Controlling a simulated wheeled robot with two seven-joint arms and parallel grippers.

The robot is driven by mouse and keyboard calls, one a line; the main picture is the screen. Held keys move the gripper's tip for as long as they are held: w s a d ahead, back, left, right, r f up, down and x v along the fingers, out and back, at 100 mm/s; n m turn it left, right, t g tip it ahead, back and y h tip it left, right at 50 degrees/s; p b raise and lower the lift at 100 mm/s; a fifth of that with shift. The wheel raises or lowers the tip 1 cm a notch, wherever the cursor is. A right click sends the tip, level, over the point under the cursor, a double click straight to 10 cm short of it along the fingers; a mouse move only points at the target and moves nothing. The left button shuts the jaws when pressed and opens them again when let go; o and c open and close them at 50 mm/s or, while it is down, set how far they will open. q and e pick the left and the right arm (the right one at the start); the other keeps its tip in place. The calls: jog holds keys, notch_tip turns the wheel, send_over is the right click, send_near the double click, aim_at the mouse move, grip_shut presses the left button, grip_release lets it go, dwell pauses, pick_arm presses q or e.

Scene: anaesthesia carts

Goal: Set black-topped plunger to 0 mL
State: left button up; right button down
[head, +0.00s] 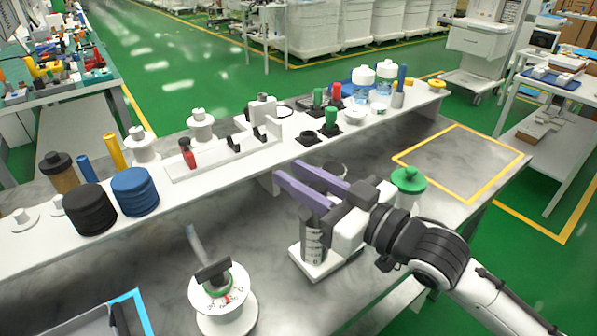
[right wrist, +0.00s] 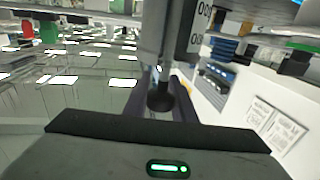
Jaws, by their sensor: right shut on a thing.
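A clear cylinder with dark scale marks (head: 313,243) stands upright in a square white base (head: 325,268) on the grey bench. My right gripper (head: 288,172), with purple fingers, reaches across its top from the right. In the right wrist view a black round knob (right wrist: 160,97), which looks like the plunger's black top, sits between the two dark fingers. My right gripper is shut on it. A cylinder with black digits (right wrist: 196,30) is beside it there. In the head view the knob is hidden by the gripper, and the plunger's reading cannot be made out. My left gripper is not in view.
A white dial with a black handle (head: 213,271) stands left of the cylinder. A green-topped white container (head: 408,181) is close behind my right wrist. A raised white shelf (head: 235,178) with several bottles and knobs runs behind. The yellow-outlined area (head: 462,160) is clear.

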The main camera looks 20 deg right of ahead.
notch_tip(320, 180, down, 3)
jog(key=shift+r, duration=0.15)
jog(key=c, duration=1.5)
grip_release()
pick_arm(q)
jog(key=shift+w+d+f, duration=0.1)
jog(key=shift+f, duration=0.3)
pick_arm(e)
jog(key=shift+o, duration=0.2)
jog(key=shift+r, duration=0.1)
pick_arm(q)
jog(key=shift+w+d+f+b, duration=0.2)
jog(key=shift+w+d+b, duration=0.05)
jog(key=shift+b, duration=0.6)
pick_arm(e)
jog(key=v, duration=1)
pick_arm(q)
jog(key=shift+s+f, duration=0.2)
pick_arm(e)
jog(key=shift+s+d, duration=0.1)
jog(key=shift+s, duration=0.05)
